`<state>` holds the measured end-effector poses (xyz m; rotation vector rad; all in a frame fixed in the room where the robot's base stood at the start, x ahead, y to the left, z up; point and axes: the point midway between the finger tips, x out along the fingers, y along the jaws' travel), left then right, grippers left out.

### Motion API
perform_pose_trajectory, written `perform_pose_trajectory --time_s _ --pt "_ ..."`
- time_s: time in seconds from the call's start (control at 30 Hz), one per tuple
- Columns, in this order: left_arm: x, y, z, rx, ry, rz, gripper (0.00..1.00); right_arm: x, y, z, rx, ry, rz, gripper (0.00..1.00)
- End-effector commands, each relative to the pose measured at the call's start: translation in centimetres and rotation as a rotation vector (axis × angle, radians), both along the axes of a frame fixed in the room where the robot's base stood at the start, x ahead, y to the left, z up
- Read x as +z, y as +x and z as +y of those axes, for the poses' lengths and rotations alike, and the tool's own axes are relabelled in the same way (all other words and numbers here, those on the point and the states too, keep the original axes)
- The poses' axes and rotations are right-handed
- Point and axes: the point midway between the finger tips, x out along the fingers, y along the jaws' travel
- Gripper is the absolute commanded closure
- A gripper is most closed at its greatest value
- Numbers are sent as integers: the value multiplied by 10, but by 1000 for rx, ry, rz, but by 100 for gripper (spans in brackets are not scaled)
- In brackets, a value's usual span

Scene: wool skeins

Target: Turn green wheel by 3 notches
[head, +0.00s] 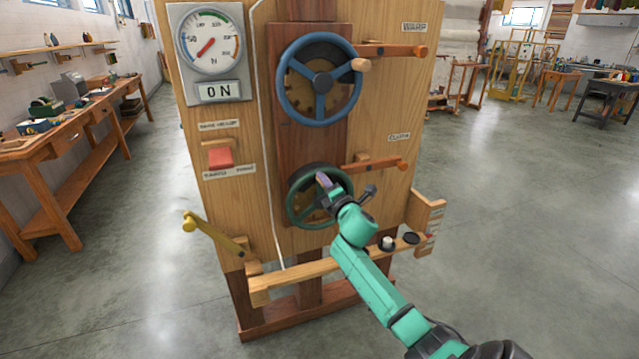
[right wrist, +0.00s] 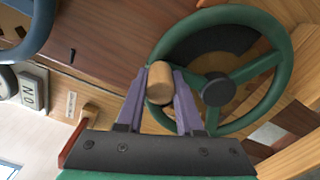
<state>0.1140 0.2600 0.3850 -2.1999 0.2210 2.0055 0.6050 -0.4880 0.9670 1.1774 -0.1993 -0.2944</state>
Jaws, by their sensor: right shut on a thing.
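The green wheel (head: 291,208) is mounted low on the wooden panel, below the blue wheel. It shows large in the right wrist view (right wrist: 262,62), with spokes and a dark hub. A round wooden knob (right wrist: 160,82) sits at its rim. My right gripper (head: 322,181) reaches up to the wheel from the lower right. In the right wrist view its purple fingers (right wrist: 161,92) stand on either side of the knob and are shut on it. In the head view the gripper hides the knob and part of the wheel. My left gripper is not in view.
Above is the blue wheel (head: 322,118) with its own knob. An orange lever (head: 385,165) lies close above right of the green wheel. A dial (head: 208,40), a display reading "0 N" (head: 219,91), a red switch (head: 220,158) and a yellow lever (head: 212,234) are at left.

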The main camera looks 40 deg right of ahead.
Motion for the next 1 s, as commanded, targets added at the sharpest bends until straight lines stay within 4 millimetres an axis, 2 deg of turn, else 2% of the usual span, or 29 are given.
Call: perform_pose_trajectory --time_s 0.3,0.83,0.87,0.9,0.93,1.0 --pt "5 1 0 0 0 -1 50 0 -4 -12 -2 124 -42 100" --pt "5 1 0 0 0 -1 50 -1 -5 -15 -2 149 -49 100" --pt "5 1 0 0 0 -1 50 -1 -5 -15 -2 149 -49 57" --pt "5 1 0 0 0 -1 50 -1 -5 -15 -2 148 -49 42" --pt "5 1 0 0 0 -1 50 -1 -5 -15 -2 148 -49 34" --pt "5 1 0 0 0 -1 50 -1 -5 -15 -2 148 -50 34"
